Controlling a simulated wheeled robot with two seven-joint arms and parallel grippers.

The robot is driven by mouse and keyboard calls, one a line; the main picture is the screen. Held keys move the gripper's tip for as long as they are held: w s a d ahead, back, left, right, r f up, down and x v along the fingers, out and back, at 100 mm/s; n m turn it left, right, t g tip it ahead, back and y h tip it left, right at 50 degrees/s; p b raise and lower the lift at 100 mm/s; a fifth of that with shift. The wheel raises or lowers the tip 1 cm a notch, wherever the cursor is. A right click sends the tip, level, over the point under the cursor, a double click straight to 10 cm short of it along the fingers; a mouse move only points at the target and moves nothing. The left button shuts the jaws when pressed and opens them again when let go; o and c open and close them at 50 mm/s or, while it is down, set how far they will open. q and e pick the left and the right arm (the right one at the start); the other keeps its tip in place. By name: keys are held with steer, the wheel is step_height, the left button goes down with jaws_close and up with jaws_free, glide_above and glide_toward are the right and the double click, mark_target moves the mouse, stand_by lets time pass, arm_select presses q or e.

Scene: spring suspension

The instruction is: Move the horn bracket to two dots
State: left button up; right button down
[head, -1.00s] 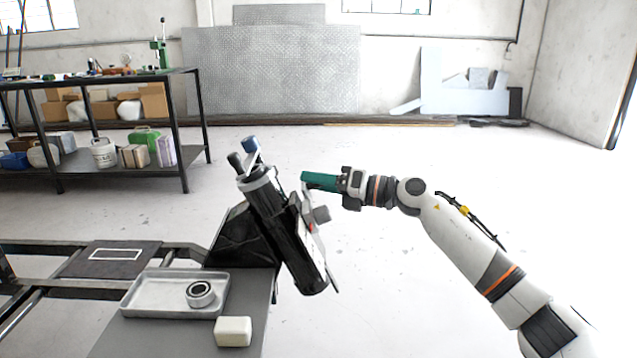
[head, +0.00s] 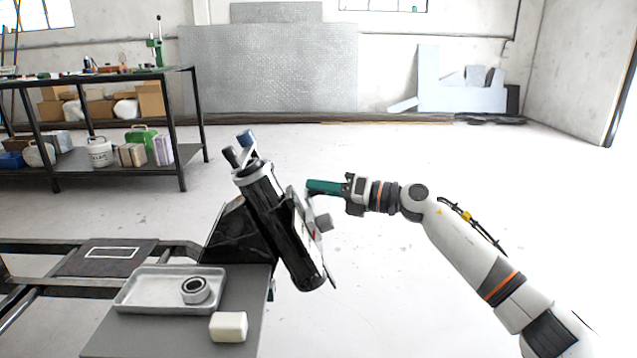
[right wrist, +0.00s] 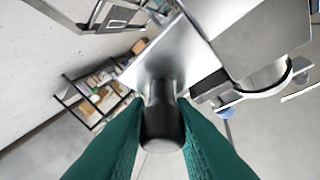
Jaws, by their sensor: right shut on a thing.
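A tilted black cylinder assembly (head: 285,230) with a pale collar stands at the bench's right end. A flat metal plate (head: 308,232) runs along its right side. My right gripper (head: 309,187) has green fingers and reaches in from the right to the plate's upper end. In the right wrist view the green fingers are shut on a dark rounded handle (right wrist: 162,125), which joins a shiny metal bracket (right wrist: 170,62). I take this bracket for the horn bracket. No dot marks can be made out. My left gripper is not in view.
A metal tray (head: 135,302) with a ring (head: 195,290) in it lies on the grey bench (head: 150,340). A cream block (head: 228,327) lies beside the tray. A loaded shelf (head: 100,180) stands at the back left. The floor right of the assembly is clear.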

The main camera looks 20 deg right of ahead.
steer(key=shift+s+a+f, duration=0.15)
steer(key=shift+a+f, duration=0.1)
steer(key=c, duration=1.5)
jaws_free()
steer(key=shift+o, duration=1)
steer(key=shift+s+a+r, duration=0.1)
